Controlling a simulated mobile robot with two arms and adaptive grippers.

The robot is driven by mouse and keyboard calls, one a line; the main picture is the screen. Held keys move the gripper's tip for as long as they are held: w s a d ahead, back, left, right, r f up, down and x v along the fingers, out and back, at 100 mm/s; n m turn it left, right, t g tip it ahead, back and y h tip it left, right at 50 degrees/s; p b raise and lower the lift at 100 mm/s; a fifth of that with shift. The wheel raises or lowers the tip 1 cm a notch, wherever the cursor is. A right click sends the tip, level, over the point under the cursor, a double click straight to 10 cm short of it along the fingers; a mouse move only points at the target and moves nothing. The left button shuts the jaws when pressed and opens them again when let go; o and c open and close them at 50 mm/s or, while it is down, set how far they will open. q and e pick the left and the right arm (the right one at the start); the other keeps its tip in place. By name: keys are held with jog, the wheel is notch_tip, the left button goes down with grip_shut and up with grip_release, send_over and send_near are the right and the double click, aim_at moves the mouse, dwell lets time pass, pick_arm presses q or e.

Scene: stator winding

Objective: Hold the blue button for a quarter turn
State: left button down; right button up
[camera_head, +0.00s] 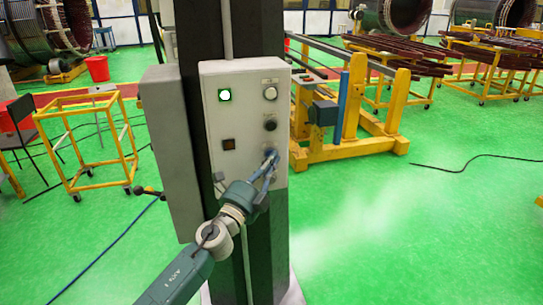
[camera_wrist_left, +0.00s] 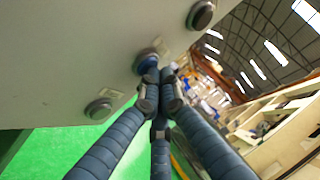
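The blue button (camera_head: 268,152) is on the lower right of a grey control box, mostly covered by my fingertips in the head view. In the left wrist view the blue button (camera_wrist_left: 147,61) shows as a blue cap in a metal ring. My left gripper (camera_head: 271,160) reaches up to it from below. In the left wrist view its fingers (camera_wrist_left: 160,82) are drawn together with nothing between them, their tips at the button's edge. I cannot tell whether they touch it. My right gripper is not in view.
The control box (camera_head: 248,172) is on a dark column (camera_head: 232,30). A lit green lamp (camera_head: 224,95), a white button (camera_head: 270,92), a black button (camera_head: 270,124) and a dark amber lamp (camera_head: 228,144) share its face. A yellow frame (camera_head: 91,142) stands left; green floor is clear at lower right.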

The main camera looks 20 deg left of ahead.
pick_arm(q)
jog(key=shift+s, duration=0.1)
jog(key=shift+s+d, duration=0.35)
jog(key=shift+s, duration=0.2)
jog(key=s+d, duration=0.1)
jog(key=s, duration=0.1)
jog(key=s+d+p, duration=0.1)
jog(key=s+d, duration=0.1)
dwell(0.5)
jog(key=shift+a+f, duration=0.1)
jog(key=shift+f, duration=0.05)
dwell(0.7)
